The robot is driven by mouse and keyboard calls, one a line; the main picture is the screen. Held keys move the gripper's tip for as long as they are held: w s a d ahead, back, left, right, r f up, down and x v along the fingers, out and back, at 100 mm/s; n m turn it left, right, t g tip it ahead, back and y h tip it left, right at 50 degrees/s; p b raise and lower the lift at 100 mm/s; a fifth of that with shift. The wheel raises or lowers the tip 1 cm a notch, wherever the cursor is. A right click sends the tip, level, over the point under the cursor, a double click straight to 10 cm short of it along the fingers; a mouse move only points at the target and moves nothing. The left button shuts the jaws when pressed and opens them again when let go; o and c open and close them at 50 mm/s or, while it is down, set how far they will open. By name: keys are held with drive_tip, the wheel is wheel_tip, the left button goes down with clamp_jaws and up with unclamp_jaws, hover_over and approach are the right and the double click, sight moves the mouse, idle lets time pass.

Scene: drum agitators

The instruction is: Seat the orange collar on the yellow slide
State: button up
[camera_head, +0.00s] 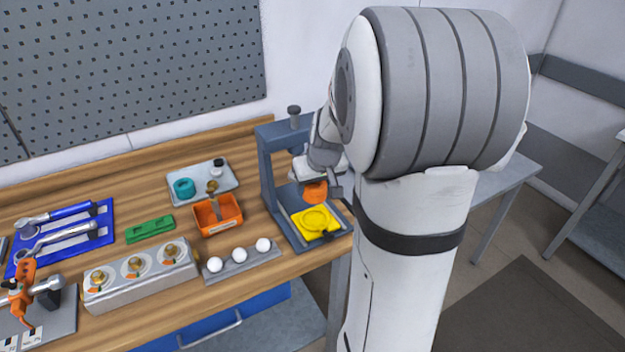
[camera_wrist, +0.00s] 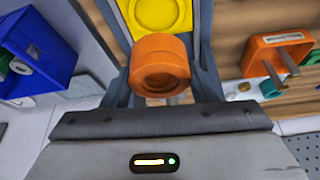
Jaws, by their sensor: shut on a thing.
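The orange collar (camera_head: 315,192) is a short, thick ring held in my gripper (camera_head: 322,184), above the press base. In the wrist view the collar (camera_wrist: 160,62) faces the camera with its round opening showing, and it looks roughly level. The yellow slide (camera_head: 315,221) lies on the base of the grey-blue press frame (camera_head: 268,180) and has a round recess. In the wrist view the slide (camera_wrist: 160,14) shows beyond the collar, partly cut off by the picture's top edge. The collar appears apart from the slide.
The press upright and its top knob (camera_head: 294,112) stand close to my arm. Left of the press are an orange bin (camera_head: 217,228), a rack of white balls (camera_head: 240,261) and a grey tray (camera_head: 208,172). The table's right edge is just beyond the press.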

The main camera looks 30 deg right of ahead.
wheel_tip(320, 180, down, 6)
drive_tip(key=b, duration=0.5)
drive_tip(key=shift+f, duration=0.4)
drive_tip(key=shift+f+b, duration=0.2)
drive_tip(key=shift+b, duration=0.45)
idle(0.3)
drive_tip(key=shift+f+b, duration=0.35)
drive_tip(key=shift+b, duration=0.05)
drive_tip(key=shift+f+b, duration=0.2)
drive_tip(key=shift+b, duration=0.15)
idle(0.4)
idle(0.4)
drive_tip(key=o, duration=1.2)
drive_tip(key=shift+s, duration=0.1)
